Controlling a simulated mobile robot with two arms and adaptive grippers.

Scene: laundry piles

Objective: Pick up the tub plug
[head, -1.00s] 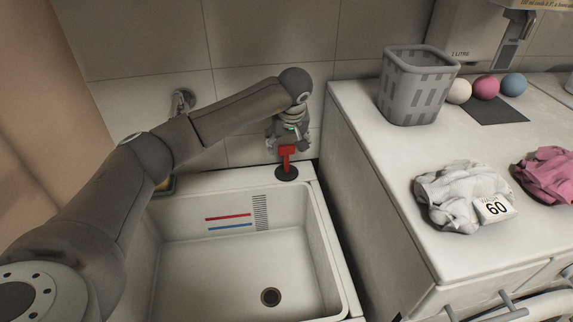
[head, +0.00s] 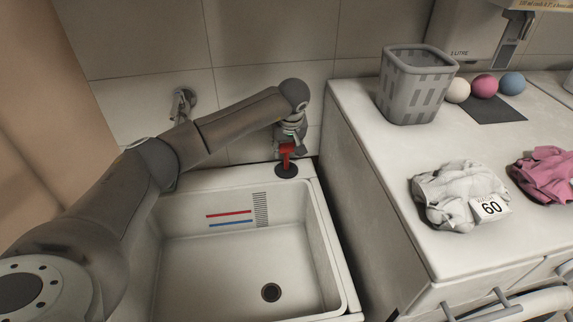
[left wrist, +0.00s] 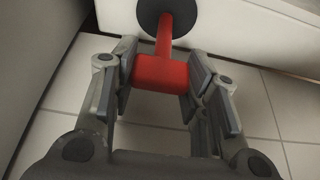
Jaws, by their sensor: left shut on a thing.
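The tub plug (head: 286,171) has a black round disc and a red T-shaped handle. It stands at the back right corner of the white sink's rim. My left gripper (head: 289,148) reaches it from above and is shut on the red handle. In the left wrist view, the gripper's fingers (left wrist: 160,80) flank the red crossbar (left wrist: 160,72), and the black disc shows beyond it at the top. I cannot tell whether the disc touches the rim. My right gripper is not in view.
The sink (head: 200,265) has a drain hole (head: 271,292) and a wall tap (head: 183,102) behind it. The white counter (head: 385,165) to its right holds a grey basket (head: 415,85), coloured balls (head: 484,86) and laundry piles (head: 455,190). A dark gap separates sink and counter.

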